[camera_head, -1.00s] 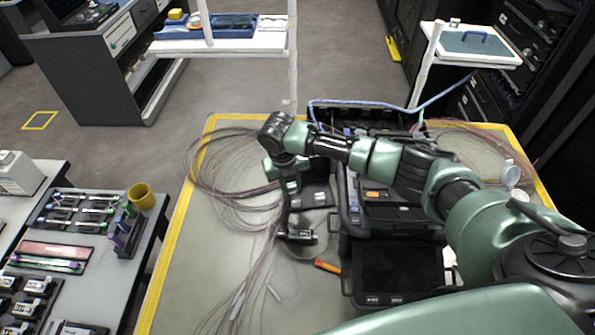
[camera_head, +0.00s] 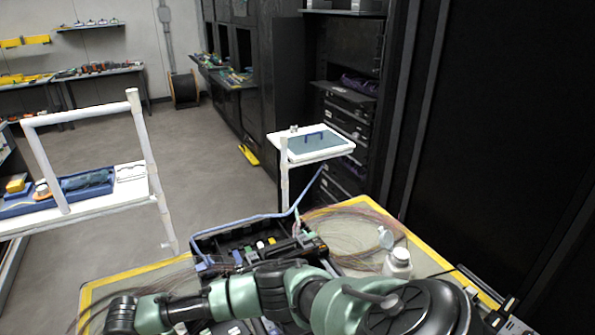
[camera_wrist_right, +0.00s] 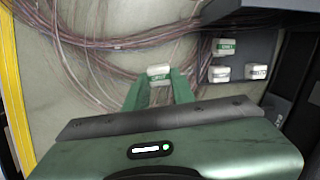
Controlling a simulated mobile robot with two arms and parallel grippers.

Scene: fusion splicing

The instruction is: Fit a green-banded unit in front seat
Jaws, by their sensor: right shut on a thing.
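In the right wrist view, my right gripper (camera_wrist_right: 158,84) is shut on a small white unit with a green band (camera_wrist_right: 158,71). The unit sits between the tips of the two green fingers, over the pale mat and thin fibres. To its right, another white unit with green marking (camera_wrist_right: 223,46) and two white units with dark or unclear marking (camera_wrist_right: 220,73) (camera_wrist_right: 257,72) rest on a dark tray (camera_wrist_right: 240,90). I cannot tell which place is the front seat. My left gripper is not in view.
Loose brownish fibres (camera_wrist_right: 100,40) lie around the held unit. A yellow edge (camera_wrist_right: 17,90) bounds the mat at left. In the head view a white bottle (camera_head: 398,262) stands right of the case. A white stand with a small tray (camera_head: 312,143) rises behind it.

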